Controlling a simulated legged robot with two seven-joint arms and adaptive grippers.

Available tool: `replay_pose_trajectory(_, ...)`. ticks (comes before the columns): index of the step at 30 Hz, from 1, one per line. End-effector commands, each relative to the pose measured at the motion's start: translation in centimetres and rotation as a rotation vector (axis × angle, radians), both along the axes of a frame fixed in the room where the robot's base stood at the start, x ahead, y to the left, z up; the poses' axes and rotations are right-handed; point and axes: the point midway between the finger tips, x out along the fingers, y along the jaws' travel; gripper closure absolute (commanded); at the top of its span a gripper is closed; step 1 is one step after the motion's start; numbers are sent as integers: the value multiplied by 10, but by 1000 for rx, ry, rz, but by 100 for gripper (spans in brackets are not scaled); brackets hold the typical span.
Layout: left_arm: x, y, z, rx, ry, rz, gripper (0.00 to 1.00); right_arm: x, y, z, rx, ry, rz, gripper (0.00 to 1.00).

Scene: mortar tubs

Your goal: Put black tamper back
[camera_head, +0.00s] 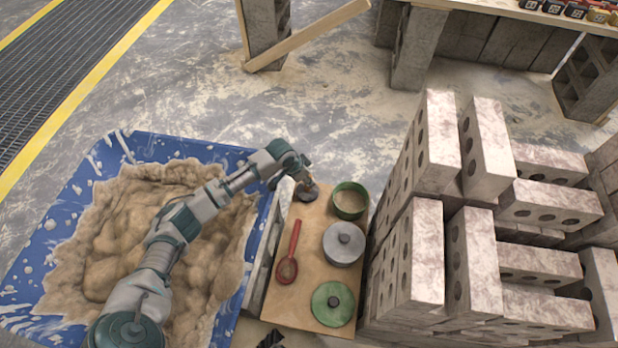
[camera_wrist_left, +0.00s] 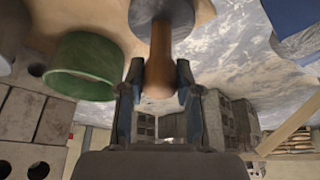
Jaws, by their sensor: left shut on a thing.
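The black tamper (camera_head: 308,192) has a dark round plate and a brown wooden handle. It is at the far end of the wooden board (camera_head: 300,312), left of the green pot. My left gripper (camera_head: 301,179) is shut on it. In the left wrist view the handle (camera_wrist_left: 160,45) runs between the two fingers of my left gripper (camera_wrist_left: 159,72), with the dark plate (camera_wrist_left: 145,12) beyond. I cannot tell whether the plate touches the board. My right gripper is not in view.
The board also holds an open green pot (camera_head: 350,214), a grey lidded pot (camera_head: 343,251), a green round lid (camera_head: 333,312) and a red ladle (camera_head: 287,269). A blue tub (camera_head: 40,243) of mortar lies left, under my left arm. Stacked bricks (camera_head: 422,250) stand close on the right.

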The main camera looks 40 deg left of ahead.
Motion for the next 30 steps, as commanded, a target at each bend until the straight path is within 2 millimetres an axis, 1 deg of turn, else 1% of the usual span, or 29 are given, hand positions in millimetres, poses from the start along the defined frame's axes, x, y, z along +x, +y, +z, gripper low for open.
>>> replay_pose_trajectory(1, 0, 0, 0, 1, 1, 0, 59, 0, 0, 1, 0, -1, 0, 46)
replay_pose_trajectory(2, 0, 0, 0, 1, 1, 0, 51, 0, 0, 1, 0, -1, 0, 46)
replay_pose_trajectory(3, 0, 0, 1, 1, 1, 0, 41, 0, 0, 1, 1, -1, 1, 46)
replay_pose_trajectory(6, 0, -1, 1, 2, 0, 0, 41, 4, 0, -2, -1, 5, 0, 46)
replay_pose_trajectory(11, 0, -1, 1, 2, 0, 0, 41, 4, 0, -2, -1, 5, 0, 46)
replay_pose_trajectory(14, -1, 0, 6, 2, -2, 0, 41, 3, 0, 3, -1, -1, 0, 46)
replay_pose_trajectory(17, -4, 2, 21, 2, -7, 0, 41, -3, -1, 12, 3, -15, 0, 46)
replay_pose_trajectory(18, -7, 3, 30, 1, -9, 0, 41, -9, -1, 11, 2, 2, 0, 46)
replay_pose_trajectory(21, -15, 5, 54, 0, -13, -1, 41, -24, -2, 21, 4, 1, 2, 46)
replay_pose_trajectory(25, -26, 8, 81, 2, -11, 0, 41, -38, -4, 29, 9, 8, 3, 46)
replay_pose_trajectory(27, -31, 9, 93, 2, -10, 1, 41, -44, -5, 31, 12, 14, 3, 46)
replay_pose_trajectory(29, -35, 10, 100, 2, -8, 1, 41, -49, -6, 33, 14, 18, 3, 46)
replay_pose_trajectory(30, -37, 11, 105, 2, -7, 1, 41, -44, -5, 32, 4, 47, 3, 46)
